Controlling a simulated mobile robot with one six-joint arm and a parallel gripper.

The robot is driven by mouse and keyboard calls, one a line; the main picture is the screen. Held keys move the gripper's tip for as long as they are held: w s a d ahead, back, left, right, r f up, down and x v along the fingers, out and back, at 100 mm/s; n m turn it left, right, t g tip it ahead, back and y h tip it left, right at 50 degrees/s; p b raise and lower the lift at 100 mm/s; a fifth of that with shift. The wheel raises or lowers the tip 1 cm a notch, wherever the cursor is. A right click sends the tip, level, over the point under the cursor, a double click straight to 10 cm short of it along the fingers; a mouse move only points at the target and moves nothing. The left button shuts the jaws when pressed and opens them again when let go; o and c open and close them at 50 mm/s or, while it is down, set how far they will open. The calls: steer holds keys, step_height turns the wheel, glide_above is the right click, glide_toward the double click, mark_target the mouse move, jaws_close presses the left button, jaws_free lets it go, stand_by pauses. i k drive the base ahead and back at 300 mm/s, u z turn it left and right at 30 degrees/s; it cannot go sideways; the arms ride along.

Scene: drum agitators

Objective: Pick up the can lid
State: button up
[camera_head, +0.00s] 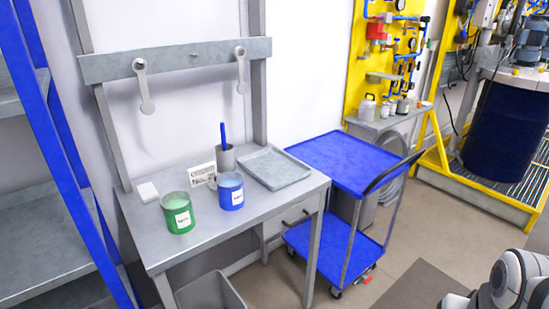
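A green can (178,214) with a white label stands upright on the grey workbench (215,235). A blue can (230,192) with a white label stands to its right and a little behind. The top of the green can looks pale green and the top of the blue can pale blue. I cannot tell whether these are lids or contents, and I make out no separate loose can lid. Part of my arm shows at the lower right corner, well right of the bench. My gripper is not in view.
A grey cup with a blue pen (222,133), a flat tray (272,168), a small sign (202,173) and a white pad (147,192) share the bench. A blue cart (340,162) stands to its right, blue shelving (50,110) to its left. A bin (210,292) is below.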

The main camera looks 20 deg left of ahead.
mark_target(212, 185)
steer(key=u, duration=0.65)
steer(key=i, duration=1.3)
steer(key=u, duration=1.15)
steer(key=i, duration=0.5)
steer(key=u, duration=0.15)
steer(key=k, duration=0.85)
steer(key=u, duration=0.2)
steer(key=i, duration=0.85)
steer(key=z, duration=0.1)
